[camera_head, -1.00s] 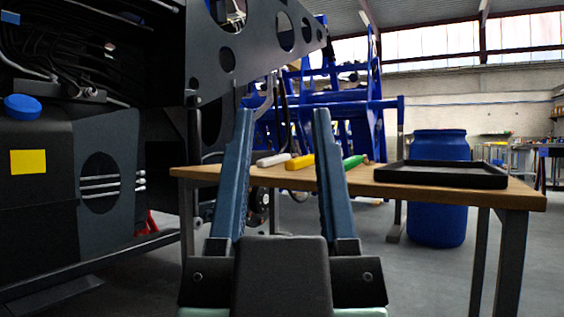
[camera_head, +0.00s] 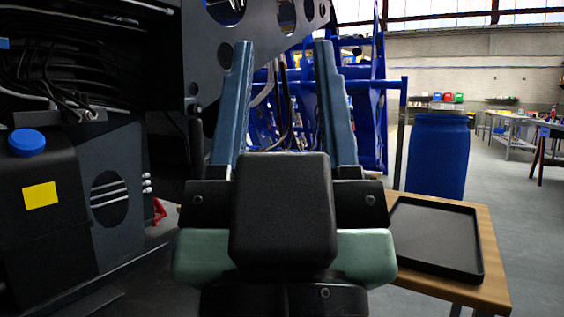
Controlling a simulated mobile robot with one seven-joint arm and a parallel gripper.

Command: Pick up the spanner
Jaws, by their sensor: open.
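My gripper (camera_head: 282,45) is in the middle of the head view. Its two long blue-grey fingers point up and away and stand wide apart, with nothing between them. I cannot make out a spanner in this view. My gripper body hides most of the wooden table (camera_head: 488,250), including the part where coloured tools lay a second ago. Only the table's right part shows, with a black tray (camera_head: 440,240) on it that looks empty.
The dark harvester chassis (camera_head: 95,160) with a blue cap (camera_head: 27,142) and yellow label (camera_head: 40,195) fills the left. A blue barrel (camera_head: 438,155) stands behind the table. A blue frame (camera_head: 367,125) is beyond my fingers.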

